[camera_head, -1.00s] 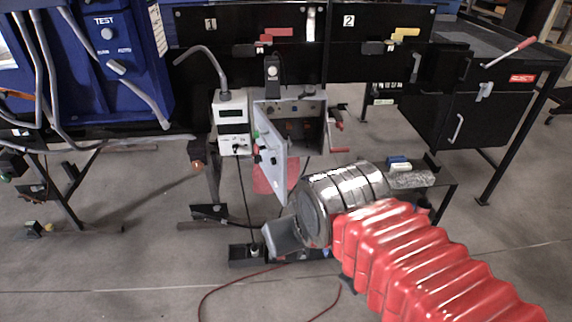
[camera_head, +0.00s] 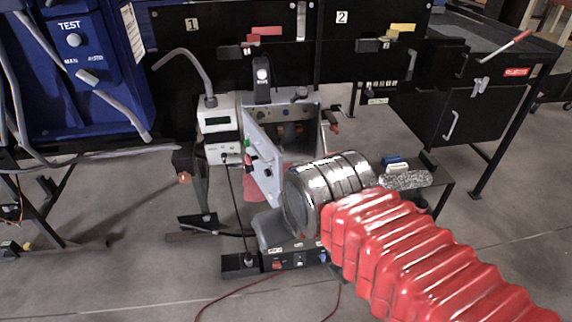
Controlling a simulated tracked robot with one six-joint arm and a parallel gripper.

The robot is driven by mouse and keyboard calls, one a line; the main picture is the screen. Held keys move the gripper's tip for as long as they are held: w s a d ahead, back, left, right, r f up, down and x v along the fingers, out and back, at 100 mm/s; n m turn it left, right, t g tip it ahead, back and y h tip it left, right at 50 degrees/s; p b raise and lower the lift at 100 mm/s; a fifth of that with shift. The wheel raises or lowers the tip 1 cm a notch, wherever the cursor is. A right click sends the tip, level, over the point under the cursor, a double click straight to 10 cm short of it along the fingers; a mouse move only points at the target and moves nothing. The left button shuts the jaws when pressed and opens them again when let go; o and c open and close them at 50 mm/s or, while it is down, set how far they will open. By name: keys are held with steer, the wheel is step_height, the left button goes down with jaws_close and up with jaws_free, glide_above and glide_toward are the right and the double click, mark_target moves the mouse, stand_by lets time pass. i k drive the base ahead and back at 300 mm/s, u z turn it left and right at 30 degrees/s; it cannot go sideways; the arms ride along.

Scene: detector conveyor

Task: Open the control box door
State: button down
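The control box (camera_head: 312,118) is a grey metal box near the middle, below the black panels. Its door (camera_head: 262,165) stands open, hinged on the left and swung out toward me, with coloured controls on it. The box's interior is partly visible. My arm, with its red ribbed sleeve and silver cylinder, reaches in from the lower right. A grey part of my gripper (camera_head: 272,228) shows left of the cylinder, just below the door in the picture. The cylinder hides the rest, so I cannot see its fingers or any contact with the door.
A white meter box (camera_head: 218,122) with a bent grey pipe adjoins the control box. A blue test cabinet (camera_head: 98,60) stands left, a black cart (camera_head: 455,125) right. A low switch box (camera_head: 298,260) sits below. A red cable (camera_head: 235,287) lies on otherwise open floor.

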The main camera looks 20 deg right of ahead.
mark_target(270, 156)
steer(key=u, duration=0.05)
steer(key=i, duration=1.15)
steer(key=u, duration=0.05)
